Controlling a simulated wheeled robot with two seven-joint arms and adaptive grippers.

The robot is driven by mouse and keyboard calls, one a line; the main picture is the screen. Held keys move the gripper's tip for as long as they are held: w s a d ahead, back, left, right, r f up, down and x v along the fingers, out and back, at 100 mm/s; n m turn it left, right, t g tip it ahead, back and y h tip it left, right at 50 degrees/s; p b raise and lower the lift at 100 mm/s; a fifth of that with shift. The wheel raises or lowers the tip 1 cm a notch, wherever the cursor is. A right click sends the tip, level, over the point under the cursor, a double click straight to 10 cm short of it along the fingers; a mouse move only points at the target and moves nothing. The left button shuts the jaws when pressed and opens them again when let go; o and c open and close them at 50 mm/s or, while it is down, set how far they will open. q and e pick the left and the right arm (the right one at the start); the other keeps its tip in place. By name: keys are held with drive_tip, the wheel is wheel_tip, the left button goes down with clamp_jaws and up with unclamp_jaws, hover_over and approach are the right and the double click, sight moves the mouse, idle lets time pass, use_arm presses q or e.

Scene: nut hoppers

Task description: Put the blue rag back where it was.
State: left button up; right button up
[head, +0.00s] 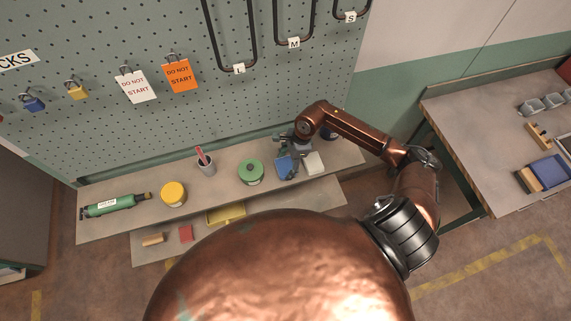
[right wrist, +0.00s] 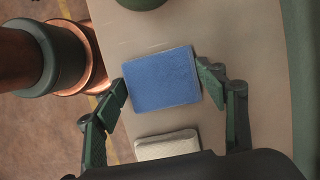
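The blue rag (head: 284,167) is a flat, folded rectangle lying on the upper shelf (head: 225,185) below the pegboard. It shows in the right wrist view (right wrist: 162,80) too. My right gripper (head: 292,157) is over it with the fingers apart. In the right wrist view the fingers (right wrist: 163,82) stand on either side of the rag, close to its left and right edges. I cannot tell whether they touch it. My left gripper is not in view.
A white block (head: 314,162) lies right beside the rag. The lower shelf holds a yellow tray (head: 226,214). A workbench (head: 480,130) stands at right.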

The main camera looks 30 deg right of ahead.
drive_tip(key=o, duration=0.4)
drive_tip(key=shift+r, duration=0.2)
drive_tip(key=shift+d+r, duration=0.2)
drive_tip(key=shift+r, duration=0.1)
drive_tip(key=b+v, duration=0.2)
drive_tip(key=v, duration=0.9)
drive_tip(key=shift+r, duration=0.15)
drive_tip(key=shift+a, duration=0.1)
